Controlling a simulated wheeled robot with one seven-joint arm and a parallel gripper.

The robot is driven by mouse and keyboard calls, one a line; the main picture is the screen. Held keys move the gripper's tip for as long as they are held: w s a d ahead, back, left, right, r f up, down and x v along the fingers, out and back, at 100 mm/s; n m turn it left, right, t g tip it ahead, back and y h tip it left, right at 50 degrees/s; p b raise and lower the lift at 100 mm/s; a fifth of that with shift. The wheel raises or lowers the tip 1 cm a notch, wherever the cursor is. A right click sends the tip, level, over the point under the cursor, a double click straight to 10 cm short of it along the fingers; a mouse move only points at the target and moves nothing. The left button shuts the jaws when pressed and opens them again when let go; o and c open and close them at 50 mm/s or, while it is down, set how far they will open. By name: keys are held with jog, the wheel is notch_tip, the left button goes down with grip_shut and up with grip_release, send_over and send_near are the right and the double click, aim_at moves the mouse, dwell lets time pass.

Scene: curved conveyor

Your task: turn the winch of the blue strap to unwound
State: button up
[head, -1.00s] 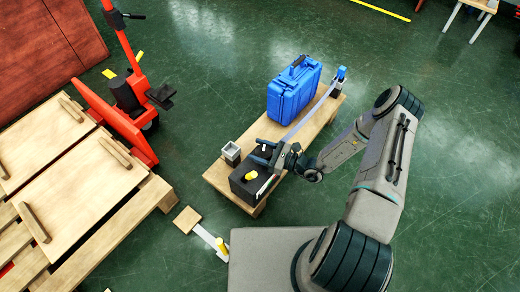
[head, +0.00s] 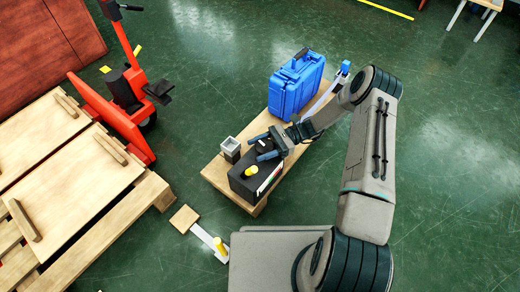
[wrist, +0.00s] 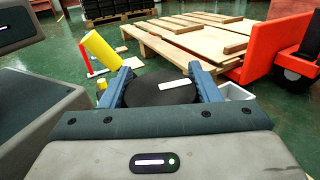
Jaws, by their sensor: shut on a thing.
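The black winch box (head: 243,183) sits at the near end of a wooden board. My gripper (head: 261,147) reaches in from the upper right. In the wrist view its two blue fingers (wrist: 160,76) stand on either side of the drum and are shut on it. A pale strap (head: 322,101) runs along the board to a blue fitting (head: 345,67) at the far end. My gripper and arm hide part of the strap.
A blue case (head: 296,84) stands on the wooden board (head: 219,174) behind the winch. A small grey open box (head: 231,150) is close left of it. A red pallet jack (head: 112,118) and wooden pallets are further left.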

jog(key=shift+n+g+h, duration=0.5)
jog(key=shift+n+g, duration=0.1)
jog(key=shift+g, duration=0.2)
jog(key=o, duration=1)
jog(key=shift+d, duration=0.15)
jog(key=p+v, duration=0.1)
jog(key=v, duration=1.2)
jog(key=shift+d+p, duration=0.3)
jog(key=shift+p, duration=0.05)
jog(key=shift+w+r, duration=0.1)
